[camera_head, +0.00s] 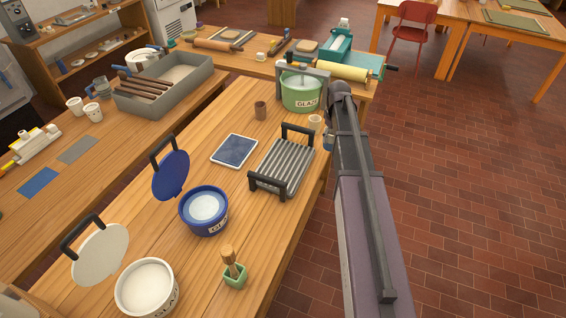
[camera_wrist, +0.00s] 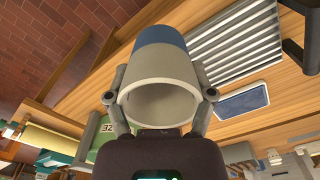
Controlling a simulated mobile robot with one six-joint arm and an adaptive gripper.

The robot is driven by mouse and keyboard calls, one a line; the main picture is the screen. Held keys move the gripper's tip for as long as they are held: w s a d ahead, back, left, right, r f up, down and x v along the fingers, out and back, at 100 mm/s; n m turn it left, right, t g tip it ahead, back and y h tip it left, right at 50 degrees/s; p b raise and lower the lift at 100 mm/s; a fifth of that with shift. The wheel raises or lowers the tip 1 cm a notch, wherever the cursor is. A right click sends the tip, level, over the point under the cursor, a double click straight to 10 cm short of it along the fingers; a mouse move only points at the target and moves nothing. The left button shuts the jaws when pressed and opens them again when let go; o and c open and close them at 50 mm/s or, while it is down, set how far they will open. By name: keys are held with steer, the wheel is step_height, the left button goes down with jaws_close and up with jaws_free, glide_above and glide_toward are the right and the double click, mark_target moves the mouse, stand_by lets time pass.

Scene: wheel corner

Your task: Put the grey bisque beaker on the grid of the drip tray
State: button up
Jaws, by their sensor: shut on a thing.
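The grey bisque beaker (camera_wrist: 155,70) is held in my gripper (camera_wrist: 160,95), with one finger on each side. In the wrist view its open mouth faces the camera, and its far end is blue. The drip tray (camera_head: 282,167), a ribbed grey grid with a black handle at each end, lies on the near table. Its grid also shows at the upper right of the wrist view (camera_wrist: 238,45), apart from the beaker. In the head view my arm hides most of my gripper. A pale cup-like shape (camera_head: 315,121) shows left of the arm; I cannot tell whether it is the held beaker.
A green glaze bucket (camera_head: 301,98) stands beyond the tray. A brown beaker (camera_head: 260,110) and a blue tile (camera_head: 234,150) are left of it. Open floor (camera_head: 460,200) is at right.

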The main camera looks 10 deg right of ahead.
steer(key=w+a+f+n+b, duration=0.1)
steer(key=w+a+n, duration=0.2)
steer(key=a, duration=0.5)
steer(key=w+a+n, duration=0.3)
steer(key=a, duration=0.5)
steer(key=shift+a+f+n+b, duration=0.2)
steer(key=shift+f+n+b, duration=0.15)
steer(key=shift+n, duration=0.05)
steer(key=shift+w+f, duration=0.1)
steer(key=shift+f, duration=0.05)
steer(key=b, duration=0.6)
glide_above(284, 163)
step_height(284, 163, down, 6)
steer(key=shift+f, duration=0.1)
steer(key=shift+f+b, duration=1.8)
steer(key=shift+b, duration=0.25)
steer(key=shift+f, duration=0.1)
